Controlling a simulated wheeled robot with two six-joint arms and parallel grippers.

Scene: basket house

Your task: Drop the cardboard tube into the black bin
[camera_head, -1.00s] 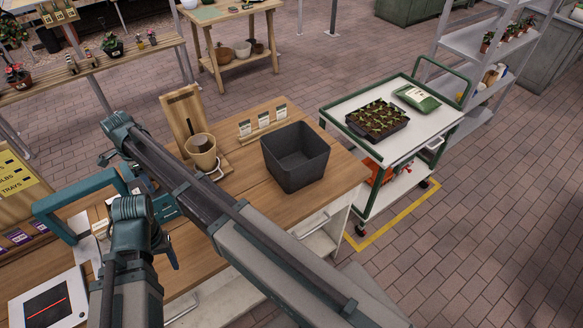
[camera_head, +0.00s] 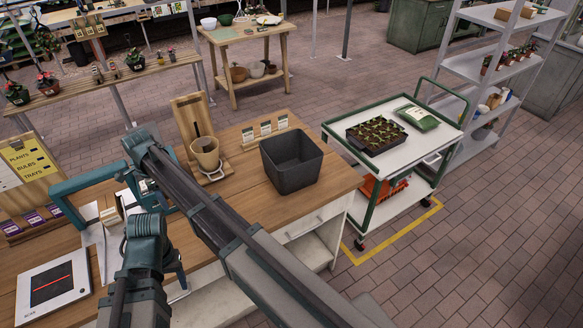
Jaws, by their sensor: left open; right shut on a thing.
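The black bin (camera_head: 292,172) stands upright at the right part of the wooden workbench and looks empty inside, as far as I can see. My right gripper (camera_head: 124,173) is at the far end of the long arm crossing the bench, left of the bin. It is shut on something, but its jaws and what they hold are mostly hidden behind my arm. I cannot make out the cardboard tube in this view. My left gripper (camera_head: 178,268) is lower, over the bench's front left part; it is open with nothing visible in it.
A tan pot (camera_head: 206,155) on a wooden stand is left of the bin. A label rack (camera_head: 266,131) stands behind the bin. A teal frame (camera_head: 72,186) and a white device (camera_head: 52,288) are at left. A white cart (camera_head: 405,155) with a seedling tray is right of the bench.

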